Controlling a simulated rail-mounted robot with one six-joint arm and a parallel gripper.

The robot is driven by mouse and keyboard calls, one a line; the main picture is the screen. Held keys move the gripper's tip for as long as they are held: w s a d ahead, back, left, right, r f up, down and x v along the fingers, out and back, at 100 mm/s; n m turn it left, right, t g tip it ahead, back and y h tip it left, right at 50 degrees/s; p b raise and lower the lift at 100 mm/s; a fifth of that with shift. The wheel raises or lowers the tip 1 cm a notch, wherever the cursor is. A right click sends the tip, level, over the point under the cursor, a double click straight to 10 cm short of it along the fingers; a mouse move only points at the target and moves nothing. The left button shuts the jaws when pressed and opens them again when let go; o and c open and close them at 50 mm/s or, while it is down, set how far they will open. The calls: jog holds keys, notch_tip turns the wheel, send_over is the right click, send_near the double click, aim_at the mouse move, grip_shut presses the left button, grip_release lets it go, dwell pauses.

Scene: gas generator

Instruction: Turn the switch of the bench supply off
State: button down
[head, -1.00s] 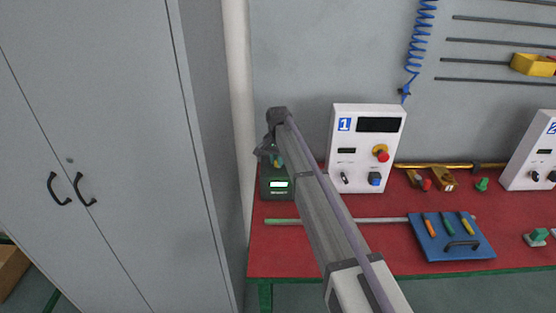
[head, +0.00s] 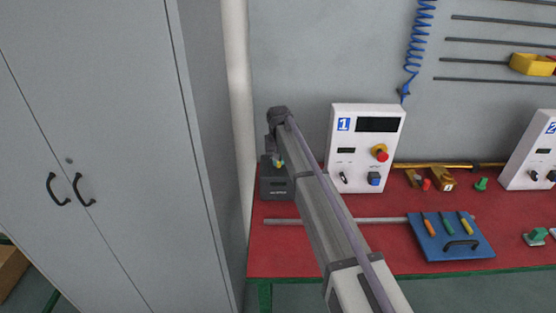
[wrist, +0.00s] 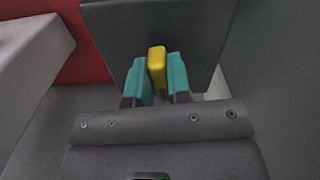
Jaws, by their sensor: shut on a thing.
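The bench supply (head: 275,187) is a dark box at the back left of the red bench. Its front display is dark. In the wrist view its dark casing (wrist: 190,25) fills the top middle. A yellow switch lever (wrist: 157,62) stands out from it. My gripper (wrist: 158,80) has teal fingertips, one on each side of the yellow lever, and is shut on it. In the head view my gripper (head: 279,162) is at the top of the supply, partly hidden by my arm.
A white panel marked 1 (head: 340,158) stands right of the supply. A blue tool board (head: 480,247) lies at the bench front. A grey rod (head: 375,220) lies on the red bench (head: 330,262). A grey cabinet (head: 120,150) stands at left, with a white pipe (head: 238,120) beside it.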

jog(key=shift+d+n, duration=0.1)
jog(key=shift+n, duration=2.2)
jog(key=c, duration=1.1)
grip_release()
jog(key=shift+o, duration=0.2)
notch_tip(320, 180, up, 11)
jog(key=p, duration=1)
jog(key=shift+p, duration=0.4)
jog(key=shift+f, duration=0.1)
